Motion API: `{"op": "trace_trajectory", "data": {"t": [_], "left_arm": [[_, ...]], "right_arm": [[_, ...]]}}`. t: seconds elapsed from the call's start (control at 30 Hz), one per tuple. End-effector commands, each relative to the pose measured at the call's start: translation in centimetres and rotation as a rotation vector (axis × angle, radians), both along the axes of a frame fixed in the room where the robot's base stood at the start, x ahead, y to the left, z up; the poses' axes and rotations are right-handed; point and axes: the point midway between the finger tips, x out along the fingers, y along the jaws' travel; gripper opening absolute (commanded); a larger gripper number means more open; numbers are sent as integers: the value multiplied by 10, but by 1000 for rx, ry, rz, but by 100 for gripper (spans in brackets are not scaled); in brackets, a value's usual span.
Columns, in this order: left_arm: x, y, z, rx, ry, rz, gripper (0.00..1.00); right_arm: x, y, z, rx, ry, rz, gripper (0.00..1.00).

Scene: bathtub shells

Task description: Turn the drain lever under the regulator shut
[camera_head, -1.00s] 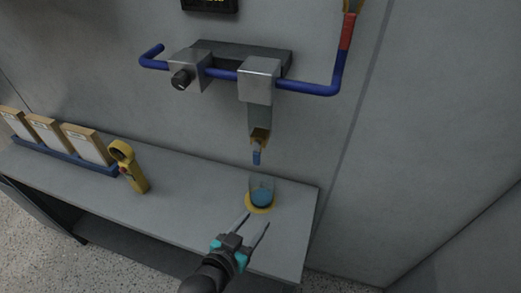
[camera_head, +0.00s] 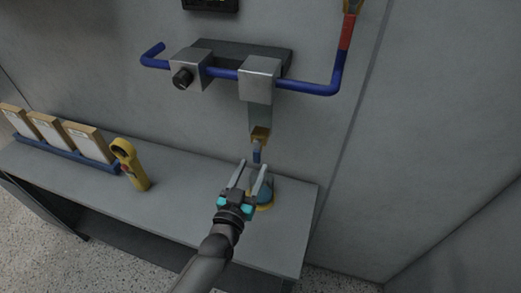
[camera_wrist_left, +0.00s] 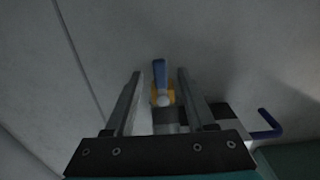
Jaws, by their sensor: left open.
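The regulator (camera_head: 260,80) is a grey metal block on a blue pipe on the wall, with a clear bowl (camera_head: 259,116) under it. At the bowl's foot is a brass drain with a blue lever (camera_head: 257,152) that hangs down. My left gripper (camera_head: 254,166) is open, its fingertips just below and in front of the lever. In the left wrist view the blue lever (camera_wrist_left: 160,78) shows between the two open fingers (camera_wrist_left: 158,74), apart from both, with the brass drain behind its lower end. My right gripper is not in view.
A cup of blue liquid on a yellow base (camera_head: 265,207) stands on the grey bench (camera_head: 200,185), partly hidden by my left gripper. A yellow handheld device (camera_head: 131,165) stands further left, beside a blue rack (camera_head: 60,147) of boxes. A black knob (camera_head: 183,78) sits on the left block.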

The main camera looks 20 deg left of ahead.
Motion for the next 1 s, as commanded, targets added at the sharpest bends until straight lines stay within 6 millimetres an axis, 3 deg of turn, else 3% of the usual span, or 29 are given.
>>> {"op": "trace_trajectory", "data": {"t": [0.2,0.4,0.6,0.9,1.0], "left_arm": [[37,-1,0,-1,-2,0,55],[62,-3,0,0,-1,0,55],[74,-3,0,-1,1,-1,55],[75,-3,0,-1,1,-1,55],[75,-3,0,-1,1,0,46]], "right_arm": [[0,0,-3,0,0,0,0],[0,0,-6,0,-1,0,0],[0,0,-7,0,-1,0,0],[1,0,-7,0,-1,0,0],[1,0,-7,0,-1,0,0]]}}
